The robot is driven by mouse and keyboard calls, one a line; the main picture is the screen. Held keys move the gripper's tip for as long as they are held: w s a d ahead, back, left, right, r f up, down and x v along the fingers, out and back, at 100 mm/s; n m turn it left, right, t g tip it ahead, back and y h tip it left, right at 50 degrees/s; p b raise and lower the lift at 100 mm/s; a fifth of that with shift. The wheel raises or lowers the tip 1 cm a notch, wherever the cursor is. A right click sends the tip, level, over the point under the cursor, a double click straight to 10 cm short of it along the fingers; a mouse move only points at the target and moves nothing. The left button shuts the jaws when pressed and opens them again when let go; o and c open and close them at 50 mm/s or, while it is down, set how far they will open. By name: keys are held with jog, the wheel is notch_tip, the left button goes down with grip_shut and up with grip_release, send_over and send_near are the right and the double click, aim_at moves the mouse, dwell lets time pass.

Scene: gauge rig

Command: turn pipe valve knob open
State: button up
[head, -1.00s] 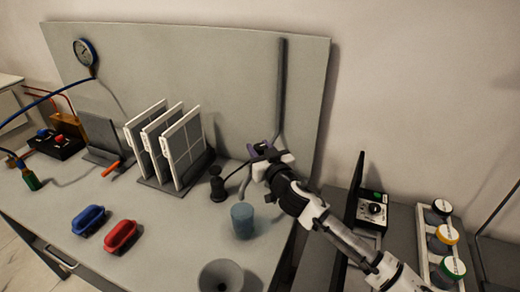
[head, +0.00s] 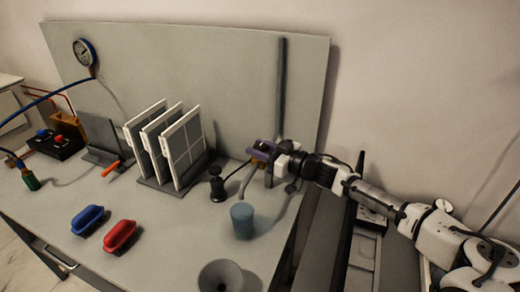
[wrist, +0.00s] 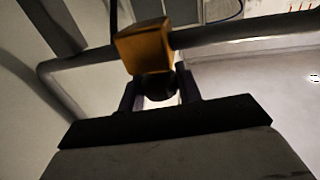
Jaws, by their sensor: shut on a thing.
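The pipe valve shows in the wrist view as an orange-yellow valve body (wrist: 145,45) on a grey pipe (wrist: 225,33), with a dark round knob (wrist: 157,86) below it. My gripper (wrist: 159,92) is shut on this knob, one dark finger on each side. In the head view my gripper (head: 262,153) is at the foot of the tall dark upright pipe (head: 283,85), near the right end of the bench. A little orange of the valve body (head: 254,161) shows beside it. The knob is hidden there, and I cannot tell its turn angle.
A blue-grey cup (head: 242,221) and a grey funnel-like cup (head: 221,277) stand just in front. A black knobbed post (head: 217,186) and a rack of white panels (head: 180,150) stand to the left. My arm partly covers a black dial box (head: 371,206) at right.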

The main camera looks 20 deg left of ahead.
jog(key=shift+g, duration=0.3)
jog(key=o, duration=1)
jog(key=shift+c, duration=0.2)
jog(key=s+d+b, duration=0.2)
jog(key=d+b, duration=0.2)
jog(key=d, duration=0.9)
jog(key=shift+s+d+b, duration=0.2)
jog(key=shift+d+b, duration=0.1)
jog(key=shift+b, duration=0.05)
